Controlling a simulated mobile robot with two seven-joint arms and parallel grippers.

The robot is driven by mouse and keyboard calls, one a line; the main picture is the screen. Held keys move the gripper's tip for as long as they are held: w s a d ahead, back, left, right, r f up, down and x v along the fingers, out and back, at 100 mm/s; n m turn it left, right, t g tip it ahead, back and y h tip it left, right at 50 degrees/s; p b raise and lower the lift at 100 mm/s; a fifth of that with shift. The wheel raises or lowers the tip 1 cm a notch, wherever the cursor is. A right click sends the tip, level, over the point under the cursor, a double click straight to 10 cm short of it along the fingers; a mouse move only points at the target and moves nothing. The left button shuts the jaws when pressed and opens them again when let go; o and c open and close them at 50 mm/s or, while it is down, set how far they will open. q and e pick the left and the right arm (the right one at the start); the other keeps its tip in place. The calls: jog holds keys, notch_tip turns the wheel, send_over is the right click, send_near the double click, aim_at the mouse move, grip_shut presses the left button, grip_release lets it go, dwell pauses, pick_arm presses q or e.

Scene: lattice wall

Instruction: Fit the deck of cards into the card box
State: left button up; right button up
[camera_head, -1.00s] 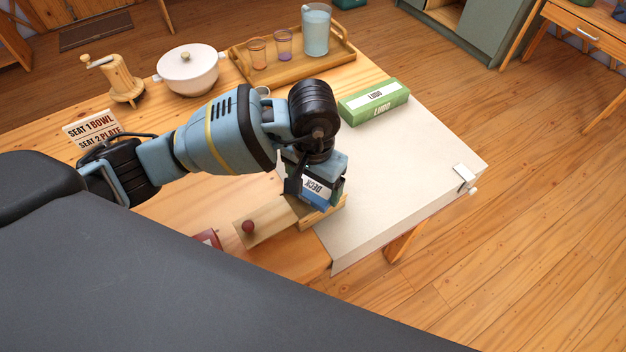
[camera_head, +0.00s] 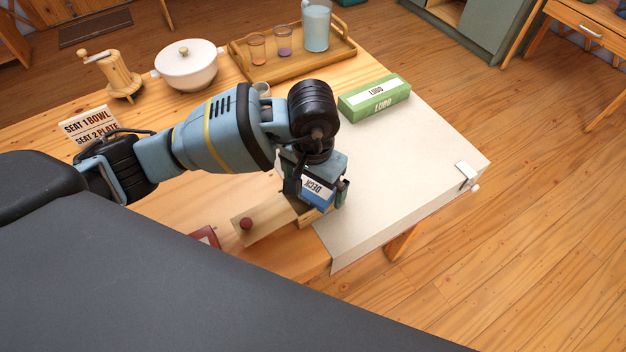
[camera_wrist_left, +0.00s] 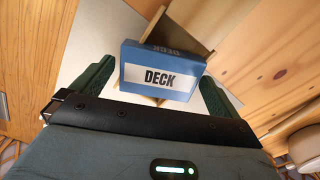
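The blue deck of cards (camera_head: 318,192), with a white DECK label, is at the wooden card box (camera_head: 308,218) near the table's front edge. Its lower part is hidden, so I cannot tell how deep it sits. My left gripper (camera_head: 322,188) is above the box with its fingers spread on either side of the deck. In the left wrist view the deck (camera_wrist_left: 160,76) lies between the two green fingers (camera_wrist_left: 157,90), with narrow gaps beside it. Box edges show behind the deck there. My right gripper is not in view.
A wooden lid with a red knob (camera_head: 246,223) extends left of the box. A green LUDO box (camera_head: 374,97) stands on the pale cloth (camera_head: 410,160). A tray (camera_head: 262,75), white pot (camera_head: 187,68), grinder (camera_head: 120,78) and seat sign (camera_head: 88,126) stand farther back. The right cloth area is clear.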

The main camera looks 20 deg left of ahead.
aim_at(313, 187)
pick_arm(q)
jog(key=shift+r+p, duration=0.4)
jog(key=shift+r, duration=0.15)
notch_tip(313, 187, up, 12)
jog(key=shift+s+f, duration=0.1)
dwell(1.2)
